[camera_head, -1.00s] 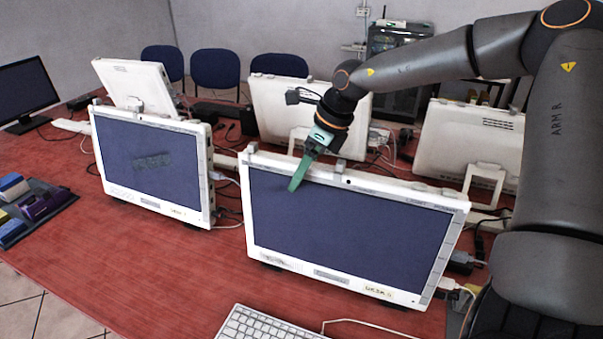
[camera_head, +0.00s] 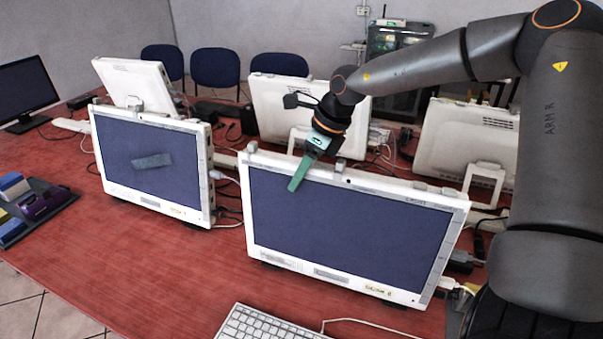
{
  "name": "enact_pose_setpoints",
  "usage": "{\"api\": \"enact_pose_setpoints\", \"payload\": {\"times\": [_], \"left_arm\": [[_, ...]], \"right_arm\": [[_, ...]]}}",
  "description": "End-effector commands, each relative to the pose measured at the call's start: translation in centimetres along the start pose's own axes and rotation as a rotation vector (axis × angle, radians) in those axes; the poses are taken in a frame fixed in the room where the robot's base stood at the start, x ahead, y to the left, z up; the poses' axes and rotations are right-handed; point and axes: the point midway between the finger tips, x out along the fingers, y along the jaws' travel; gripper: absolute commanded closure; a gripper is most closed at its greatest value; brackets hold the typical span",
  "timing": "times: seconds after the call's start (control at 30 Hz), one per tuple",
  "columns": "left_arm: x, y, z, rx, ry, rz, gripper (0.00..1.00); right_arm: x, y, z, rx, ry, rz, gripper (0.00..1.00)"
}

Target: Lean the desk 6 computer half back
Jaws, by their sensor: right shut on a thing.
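A white-framed computer (camera_head: 345,230) with a dark screen stands upright, tilted slightly back, on the red table at front centre. The label on its lower frame is too blurred to read for certain as desk 6. My right gripper (camera_head: 302,172) comes down over its top edge, left of the middle. One green finger lies in front of the screen's upper part; the other finger is hidden behind the edge. The gripper is shut on this computer's top edge. My left gripper is out of view.
A second white computer (camera_head: 150,168) stands close on the left. More white computers stand behind, including the one at back centre (camera_head: 275,100). A keyboard (camera_head: 265,322) lies in front. Cables and plugs crowd the right side. The red table (camera_head: 160,265) is clear at front left.

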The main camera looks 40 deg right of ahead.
Motion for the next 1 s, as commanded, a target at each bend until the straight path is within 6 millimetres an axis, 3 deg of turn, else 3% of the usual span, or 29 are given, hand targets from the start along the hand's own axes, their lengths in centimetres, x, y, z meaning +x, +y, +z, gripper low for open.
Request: {"api": "enact_pose_setpoints", "payload": {"times": [0.17,1.0], "left_arm": [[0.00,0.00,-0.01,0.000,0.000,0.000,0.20],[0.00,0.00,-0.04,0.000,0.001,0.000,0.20]], "right_arm": [[-0.01,0.00,0.00,0.000,0.000,0.000,1.00],[-0.01,0.01,-0.01,0.001,0.000,0.001,1.00]]}}
